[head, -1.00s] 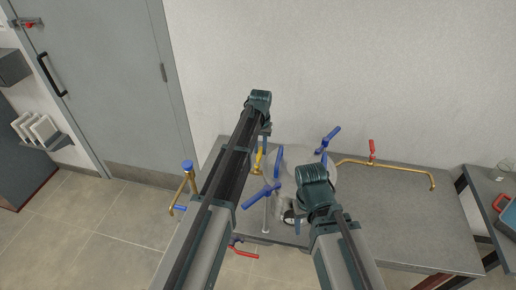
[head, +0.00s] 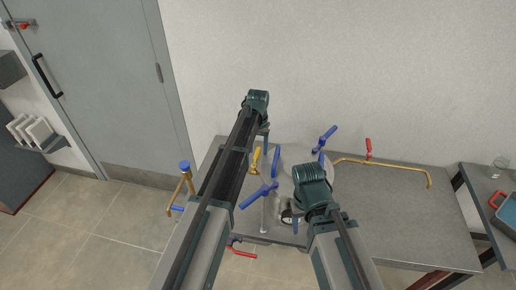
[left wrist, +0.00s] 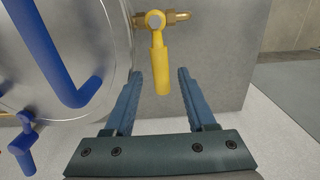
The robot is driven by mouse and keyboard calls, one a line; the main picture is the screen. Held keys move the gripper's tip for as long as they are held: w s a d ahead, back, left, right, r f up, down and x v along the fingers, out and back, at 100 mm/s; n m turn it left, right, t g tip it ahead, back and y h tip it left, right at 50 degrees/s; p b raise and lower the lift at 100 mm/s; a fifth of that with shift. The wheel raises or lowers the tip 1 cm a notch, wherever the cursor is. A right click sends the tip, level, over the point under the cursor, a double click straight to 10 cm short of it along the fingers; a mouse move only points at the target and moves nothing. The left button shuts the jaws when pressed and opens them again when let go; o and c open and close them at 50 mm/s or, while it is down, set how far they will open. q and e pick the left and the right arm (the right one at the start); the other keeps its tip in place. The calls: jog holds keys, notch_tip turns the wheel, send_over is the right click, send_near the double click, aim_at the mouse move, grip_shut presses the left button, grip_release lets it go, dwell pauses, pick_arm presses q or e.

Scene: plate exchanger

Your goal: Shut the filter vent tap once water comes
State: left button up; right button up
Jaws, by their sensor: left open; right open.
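The vent tap has a yellow lever (left wrist: 159,65) hanging straight down from a brass body (left wrist: 177,17) on the side of a round steel vessel (left wrist: 110,70). I see no water at the brass outlet in the left wrist view. The yellow lever (head: 255,160) also shows in the head view beside my left arm. My left gripper (left wrist: 160,74) is open, its fingers on either side of the lever's lower end, with gaps on both sides. My right gripper (head: 298,218) is open near the vessel's front; its fingers are mostly hidden by its own wrist.
Blue levers (head: 260,193) stick out around the vessel. A brass pipe with a red tap (head: 368,149) runs along the bench (head: 400,225). A red lever (head: 242,252) is below the front edge.

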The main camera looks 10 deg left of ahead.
aim_at(258, 151)
pick_arm(q)
jog(key=shift+r, duration=0.15)
pick_arm(e)
jog(key=shift+r, duration=0.15)
pick_arm(q)
notch_tip(258, 151, up, 14)
jog(key=p, duration=1.3)
jog(key=shift+f+p, duration=0.25)
jog(key=shift+p, duration=0.15)
pick_arm(e)
notch_tip(258, 151, up, 14)
jog(key=shift+f, duration=0.2)
pick_arm(q)
jog(key=shift+f, duration=0.1)
pick_arm(e)
jog(key=shift+s+f, duration=0.1)
